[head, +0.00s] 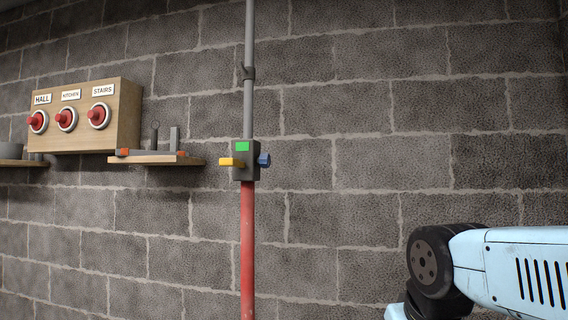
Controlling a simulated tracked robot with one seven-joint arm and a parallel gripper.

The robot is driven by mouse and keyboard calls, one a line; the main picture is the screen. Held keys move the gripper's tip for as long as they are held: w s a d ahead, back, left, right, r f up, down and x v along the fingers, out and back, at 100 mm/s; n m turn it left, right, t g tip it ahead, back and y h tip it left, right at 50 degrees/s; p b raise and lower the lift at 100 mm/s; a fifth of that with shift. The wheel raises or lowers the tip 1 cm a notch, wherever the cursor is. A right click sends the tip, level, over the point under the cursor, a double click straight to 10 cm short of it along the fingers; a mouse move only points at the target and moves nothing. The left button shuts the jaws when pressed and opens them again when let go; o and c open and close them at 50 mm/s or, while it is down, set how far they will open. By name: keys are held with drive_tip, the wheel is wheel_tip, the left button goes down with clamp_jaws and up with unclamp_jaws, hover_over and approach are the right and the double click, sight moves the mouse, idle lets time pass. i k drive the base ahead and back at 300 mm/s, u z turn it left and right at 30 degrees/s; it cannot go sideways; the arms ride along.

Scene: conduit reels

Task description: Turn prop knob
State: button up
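A vertical prop stands against the block wall in the head view, with a grey upper tube (249,110) and a red lower tube (248,245). A dark grey block (245,172) joins the two tubes. The block has a green patch (242,146) on its front, a yellow lever (231,162) sticking out to the left and a blue knob (264,160) on its right side. Nothing touches the knob. My pale blue arm shows at the lower right, apart from the prop. My gripper is out of view.
A wooden box (126,115) on the left wall has red knobs labelled HALL, KITCHEN and STAIRS. A small wooden shelf (160,160) with small items is just left of the prop. The wall right of the prop is bare.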

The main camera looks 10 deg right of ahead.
sight(264, 160)
drive_tip(key=u, duration=1.05)
drive_tip(key=i, duration=0.1)
drive_tip(key=z, duration=2.75)
drive_tip(key=k, duration=1.1)
drive_tip(key=u, duration=1.15)
drive_tip(key=i, duration=1)
